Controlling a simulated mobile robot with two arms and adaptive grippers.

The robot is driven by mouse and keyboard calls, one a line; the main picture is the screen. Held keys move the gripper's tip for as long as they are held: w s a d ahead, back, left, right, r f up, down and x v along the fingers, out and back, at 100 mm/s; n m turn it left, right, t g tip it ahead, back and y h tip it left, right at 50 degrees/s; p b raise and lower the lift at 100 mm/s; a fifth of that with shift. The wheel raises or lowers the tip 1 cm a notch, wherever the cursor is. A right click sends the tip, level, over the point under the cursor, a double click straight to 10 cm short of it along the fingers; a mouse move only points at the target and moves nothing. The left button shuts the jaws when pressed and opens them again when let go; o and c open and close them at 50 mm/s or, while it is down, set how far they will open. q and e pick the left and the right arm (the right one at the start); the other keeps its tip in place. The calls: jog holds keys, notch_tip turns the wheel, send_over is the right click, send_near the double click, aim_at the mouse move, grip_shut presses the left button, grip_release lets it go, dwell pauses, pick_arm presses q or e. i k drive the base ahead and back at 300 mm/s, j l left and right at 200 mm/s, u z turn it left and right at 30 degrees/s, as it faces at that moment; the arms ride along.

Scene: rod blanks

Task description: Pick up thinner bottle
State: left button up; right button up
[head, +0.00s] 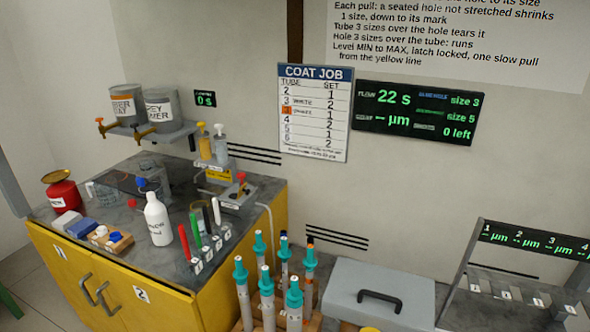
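No label that reads as thinner is legible from here. A white bottle (158,221) with a narrow neck stands upright on the grey bench top, its label partly readable but unclear. Two pump-top bottles, one with a yellow top (204,144) and one with a pale top (220,146), stand side by side at the back of the bench. A red can (64,194) with a brass-coloured lid stands at the bench's left end. Neither of my grippers is in view.
Colored upright markers (196,230) stand close right of the white bottle. Blue and wooden blocks (110,240) lie to its left. Teal-topped tubes (266,285) and a grey lidded case (377,293) are in front right. Two drums (160,107) sit on a wall shelf.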

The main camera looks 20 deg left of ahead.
aim_at(157, 216)
jog(key=u, duration=1.45)
